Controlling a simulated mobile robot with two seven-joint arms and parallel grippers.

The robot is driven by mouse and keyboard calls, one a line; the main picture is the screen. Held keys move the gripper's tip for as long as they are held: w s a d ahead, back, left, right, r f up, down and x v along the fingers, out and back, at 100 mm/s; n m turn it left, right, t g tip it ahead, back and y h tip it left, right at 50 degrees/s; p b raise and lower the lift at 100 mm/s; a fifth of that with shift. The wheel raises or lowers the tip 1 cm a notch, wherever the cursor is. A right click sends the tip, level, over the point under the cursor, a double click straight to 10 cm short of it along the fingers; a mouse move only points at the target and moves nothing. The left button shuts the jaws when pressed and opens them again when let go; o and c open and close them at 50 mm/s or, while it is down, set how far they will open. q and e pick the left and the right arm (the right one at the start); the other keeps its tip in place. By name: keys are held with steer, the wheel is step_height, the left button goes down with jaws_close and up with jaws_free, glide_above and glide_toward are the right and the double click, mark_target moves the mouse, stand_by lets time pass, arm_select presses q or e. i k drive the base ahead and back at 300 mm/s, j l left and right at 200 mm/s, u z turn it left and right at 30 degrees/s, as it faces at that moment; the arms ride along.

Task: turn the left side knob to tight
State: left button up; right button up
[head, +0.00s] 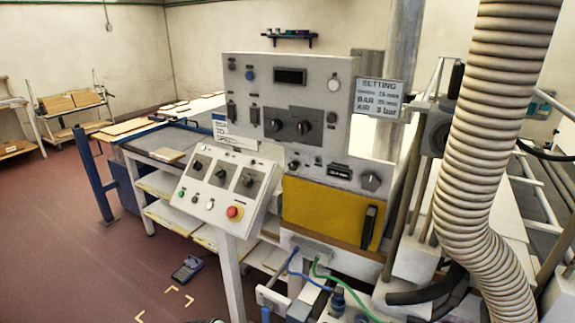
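A grey machine cabinet (240,72) stands in the middle of the head view. Its upper face has two dark rotary knobs side by side, a left one (275,125) and a right one (303,127). Lower down are a small dark knob (294,164) and a larger grey knob (371,181). A tilted control box (215,205) in front carries a row of three dark knobs and a red button (235,212). I cannot tell which of these is the left side knob, and the labels are too small to read. Neither gripper shows.
A thick ribbed hose (490,130) hangs down at the right. A yellow panel (322,212) with a black handle sits below the cabinet face. Blue and green tubes run beneath it. A foot pedal (187,269) lies on the red floor. The floor at left is mostly clear.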

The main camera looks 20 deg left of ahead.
mark_target(293, 167)
steer(key=j+z, duration=0.25)
steer(key=j, duration=1.9)
